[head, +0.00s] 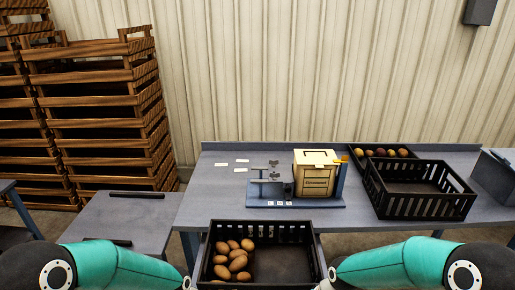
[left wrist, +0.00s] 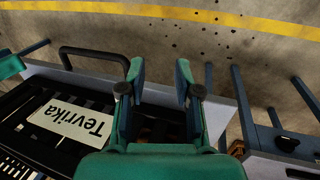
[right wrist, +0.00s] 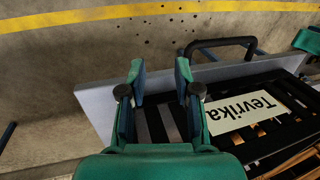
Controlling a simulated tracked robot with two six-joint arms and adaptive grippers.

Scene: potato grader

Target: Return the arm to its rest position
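My left arm (head: 120,265) and right arm (head: 390,264) come in low at either side of the head view; their grippers are mostly cut off at the bottom edge. In the left wrist view my left gripper (left wrist: 160,85) has its two fingers apart with nothing between them. In the right wrist view my right gripper (right wrist: 160,85) also has its fingers apart and is empty. A black crate with several potatoes (head: 234,260) stands between the two arms. Its "Tevrika" label shows in the left wrist view (left wrist: 70,122) and the right wrist view (right wrist: 248,106).
A grey table (head: 215,205) holds a yellow box (head: 317,172) on a blue stand, white cards, an empty black crate (head: 420,203) and a tray of potatoes (head: 385,153). A lower grey table (head: 125,215) is at left. Wooden crates (head: 95,115) are stacked behind it.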

